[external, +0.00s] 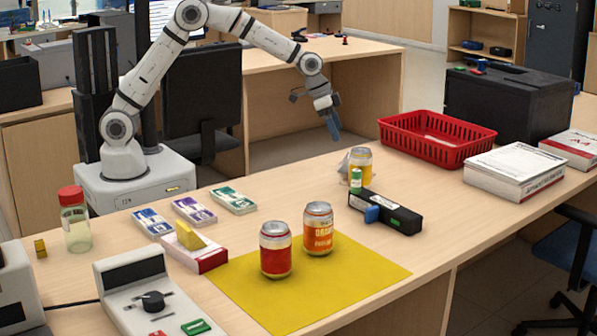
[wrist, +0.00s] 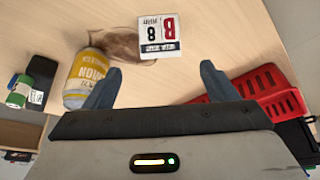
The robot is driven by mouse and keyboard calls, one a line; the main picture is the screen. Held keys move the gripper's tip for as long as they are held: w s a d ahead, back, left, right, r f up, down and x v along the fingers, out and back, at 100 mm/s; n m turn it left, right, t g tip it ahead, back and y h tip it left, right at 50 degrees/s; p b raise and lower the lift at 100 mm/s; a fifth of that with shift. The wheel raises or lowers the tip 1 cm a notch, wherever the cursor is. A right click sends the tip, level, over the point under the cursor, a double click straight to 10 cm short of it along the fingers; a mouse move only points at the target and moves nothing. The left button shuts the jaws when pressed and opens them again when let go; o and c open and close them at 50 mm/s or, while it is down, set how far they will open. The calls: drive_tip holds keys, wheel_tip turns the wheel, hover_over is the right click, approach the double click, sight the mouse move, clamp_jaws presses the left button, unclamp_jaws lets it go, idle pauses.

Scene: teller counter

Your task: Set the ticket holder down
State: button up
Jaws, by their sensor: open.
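The ticket holder shows in the wrist view as a white card (wrist: 158,38) with red and black print, joined to or beside a brownish shape (wrist: 115,42); I cannot tell if it stands or lies. In the external view only a pale part of what seems to be it (external: 344,162) shows behind the yellow can (external: 361,160). My gripper (external: 333,128) is open and empty, above the back of the counter with its fingers pointing down. In the wrist view the card is beyond and between my fingertips (wrist: 160,82), apart from them.
The yellow can (wrist: 88,75) is close to one finger. A green-topped roll (external: 356,181) and black box (external: 392,215) are near it. A red basket (external: 437,152) stands to the right. Two more cans stand on the yellow mat (external: 357,282).

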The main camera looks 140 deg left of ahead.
drive_tip(key=shift+v, duration=0.85)
drive_tip(key=w+d+r+m+h, duration=0.1)
drive_tip(key=w+d+r, duration=0.1)
drive_tip(key=d, duration=0.8)
drive_tip(key=w+d+r+m, duration=0.2)
drive_tip(key=d+r, duration=0.1)
drive_tip(key=d, duration=0.8)
drive_tip(key=w+d+r+m+h, duration=0.1)
drive_tip(key=w+d+r, duration=0.1)
drive_tip(key=d, duration=0.8)
drive_tip(key=s+d+m, duration=0.2)
drive_tip(key=s+d, duration=0.6)
drive_tip(key=d, duration=0.3)
drive_tip(key=s+d+f+m+g+h, duration=0.1)
drive_tip(key=s+d+m, duration=0.2)
drive_tip(key=s+d, duration=0.5)
drive_tip(key=d, duration=0.4)
drive_tip(key=shift+s+f, duration=0.15)
drive_tip(key=shift+f, duration=0.15)
drive_tip(key=shift+d+r, duration=0.1)
